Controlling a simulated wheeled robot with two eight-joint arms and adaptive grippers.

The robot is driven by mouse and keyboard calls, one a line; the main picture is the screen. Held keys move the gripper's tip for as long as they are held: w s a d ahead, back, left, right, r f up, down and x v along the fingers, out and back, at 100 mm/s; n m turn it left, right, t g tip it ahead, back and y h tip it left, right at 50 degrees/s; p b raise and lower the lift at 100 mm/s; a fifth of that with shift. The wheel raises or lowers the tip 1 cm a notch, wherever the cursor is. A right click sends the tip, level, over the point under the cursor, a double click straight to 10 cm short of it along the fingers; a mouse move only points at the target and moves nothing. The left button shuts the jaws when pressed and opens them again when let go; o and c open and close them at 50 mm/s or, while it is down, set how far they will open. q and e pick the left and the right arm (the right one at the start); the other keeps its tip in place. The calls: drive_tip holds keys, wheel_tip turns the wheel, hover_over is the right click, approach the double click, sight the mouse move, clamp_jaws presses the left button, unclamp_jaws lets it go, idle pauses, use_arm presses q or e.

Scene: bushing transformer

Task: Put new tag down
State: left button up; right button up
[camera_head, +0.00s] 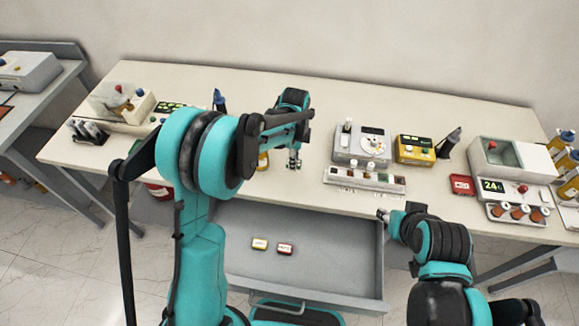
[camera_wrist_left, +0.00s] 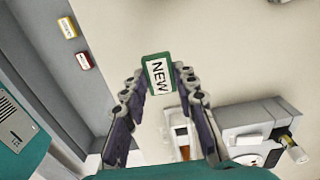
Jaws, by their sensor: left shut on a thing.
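The new tag (camera_wrist_left: 158,75) is a small green-framed plate with a white face reading "NEW". It sits between the fingertips of my left gripper (camera_wrist_left: 160,80) in the left wrist view, and the gripper is shut on it. In the head view my left gripper (camera_head: 294,160) points down over the middle of the table (camera_head: 345,100), near its front edge; the tag cannot be made out there. Whether the tag touches the table cannot be told. My right gripper (camera_head: 384,215) is by the table's front edge at the right, too small to tell open or shut.
An open grey drawer (camera_head: 330,270) below the table holds a yellow tag (camera_head: 259,243) and a red tag (camera_head: 285,249). A white terminal rack (camera_head: 364,180) and a grey device (camera_head: 350,148) stand right of my left gripper. A red tag (camera_head: 461,185) lies further right.

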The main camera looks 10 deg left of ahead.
sight(288, 159)
use_arm(q)
drive_tip(key=shift+w+a+f, duration=0.3)
drive_tip(key=shift+a+f, duration=0.1)
drive_tip(key=shift+a, duration=0.2)
drive_tip(key=shift+w+a+f, duration=0.3)
drive_tip(key=shift+a+f, duration=0.1)
drive_tip(key=shift+a, duration=0.15)
drive_tip(key=shift+f+b, duration=0.55)
drive_tip(key=shift+f, duration=1.45)
drive_tip(key=shift+f, duration=0.1)
drive_tip(key=o, duration=0.8)
drive_tip(key=shift+o, duration=0.2)
